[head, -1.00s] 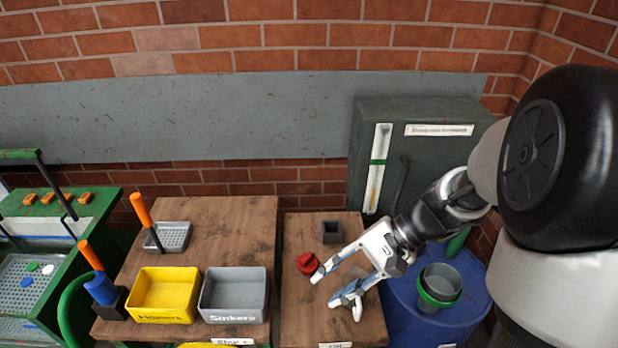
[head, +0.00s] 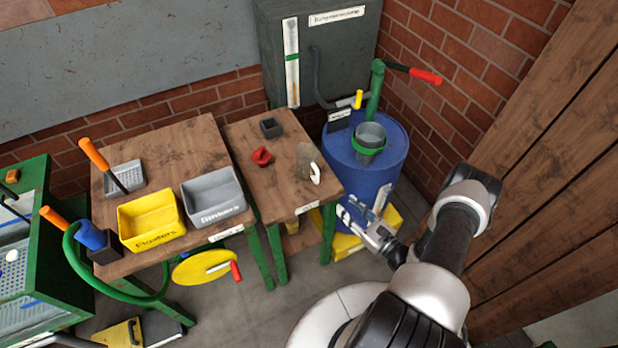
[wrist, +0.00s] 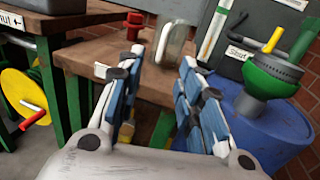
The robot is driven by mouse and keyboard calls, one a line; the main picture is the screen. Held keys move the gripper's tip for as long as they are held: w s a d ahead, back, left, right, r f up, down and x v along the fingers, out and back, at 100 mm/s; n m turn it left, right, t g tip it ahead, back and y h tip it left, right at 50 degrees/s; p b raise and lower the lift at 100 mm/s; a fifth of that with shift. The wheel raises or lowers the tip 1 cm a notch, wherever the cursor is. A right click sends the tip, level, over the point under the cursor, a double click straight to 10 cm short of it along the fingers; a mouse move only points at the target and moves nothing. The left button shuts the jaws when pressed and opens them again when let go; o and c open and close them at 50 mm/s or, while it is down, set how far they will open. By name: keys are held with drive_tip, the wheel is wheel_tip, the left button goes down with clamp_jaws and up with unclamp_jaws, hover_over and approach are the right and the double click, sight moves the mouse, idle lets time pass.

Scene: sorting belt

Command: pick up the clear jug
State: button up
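The clear jug (head: 305,158) stands upright on the right-hand wooden table, near its right edge, with its white handle toward the front right. It also shows in the wrist view (wrist: 174,42), beyond the fingertips and between them. My gripper (head: 366,208) is open and empty, in front of the blue drum and to the lower right of the jug, apart from it. In the wrist view my gripper (wrist: 162,60) has its fingers spread with nothing between the pads. Part of the jug's lower body is hard to make out there.
A red object (head: 261,156) and a dark square cup (head: 270,128) stand left of the jug. The blue drum (head: 350,183) on the right carries a grey cup (head: 369,138) with a green ring. Yellow (head: 150,219) and grey (head: 213,196) bins sit on the left table.

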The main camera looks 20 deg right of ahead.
sight(317, 182)
drive_tip(key=shift+m+h, duration=0.4)
drive_tip(key=shift+h, duration=0.1)
drive_tip(key=x, duration=0.5)
drive_tip(key=b+x, duration=0.1)
drive_tip(key=x, duration=0.5)
drive_tip(key=b+x, duration=0.1)
drive_tip(key=x, duration=0.4)
drive_tip(key=shift+w+f, duration=0.3)
drive_tip(key=shift+f, duration=0.05)
drive_tip(key=shift+c, duration=0.5)
clamp_jaws()
